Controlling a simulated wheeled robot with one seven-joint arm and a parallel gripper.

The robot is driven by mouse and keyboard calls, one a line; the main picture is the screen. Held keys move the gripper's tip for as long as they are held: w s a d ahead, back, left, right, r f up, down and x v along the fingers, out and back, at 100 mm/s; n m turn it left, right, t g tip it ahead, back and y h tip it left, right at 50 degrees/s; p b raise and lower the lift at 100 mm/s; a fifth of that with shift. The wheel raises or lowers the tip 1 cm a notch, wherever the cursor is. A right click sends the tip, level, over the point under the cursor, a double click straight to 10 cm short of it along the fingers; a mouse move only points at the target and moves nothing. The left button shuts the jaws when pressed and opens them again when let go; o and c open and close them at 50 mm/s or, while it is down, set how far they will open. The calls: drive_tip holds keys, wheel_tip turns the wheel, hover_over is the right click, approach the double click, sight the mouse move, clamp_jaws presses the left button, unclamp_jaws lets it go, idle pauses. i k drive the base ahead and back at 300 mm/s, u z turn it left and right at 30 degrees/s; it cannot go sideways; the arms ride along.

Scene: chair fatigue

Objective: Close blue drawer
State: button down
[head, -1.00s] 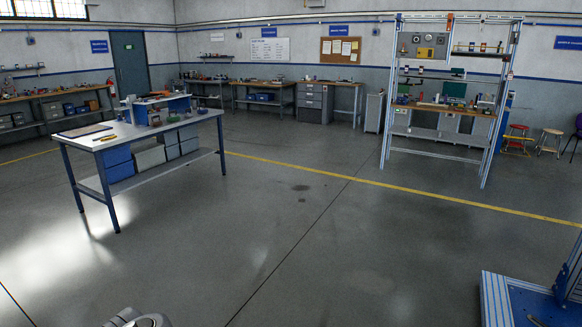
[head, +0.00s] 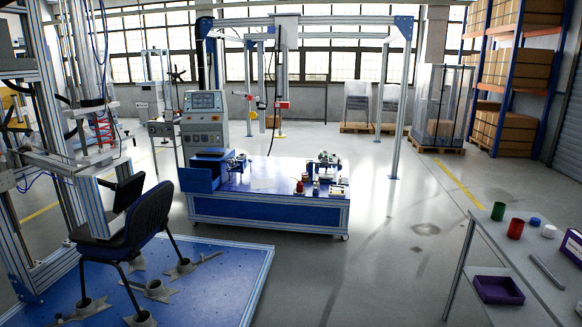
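A blue drawer (head: 198,180) shows at the left end of the low blue platform (head: 270,213), below the grey control console (head: 205,122). It appears pulled out toward the left front, with its blue front panel facing me; how far it is out is hard to tell at this distance. My gripper is not in view.
A chair (head: 140,225) stands in a test rig on a blue base (head: 230,270) at the left front, near the drawer. A table (head: 560,270) with cups and a purple tray (head: 497,289) is at the right. Open floor lies between them.

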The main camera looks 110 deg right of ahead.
sight(192, 180)
drive_tip(key=z, duration=1.05)
drive_tip(key=i, duration=8.05)
drive_tip(key=z, duration=2.8)
drive_tip(key=i, duration=3.75)
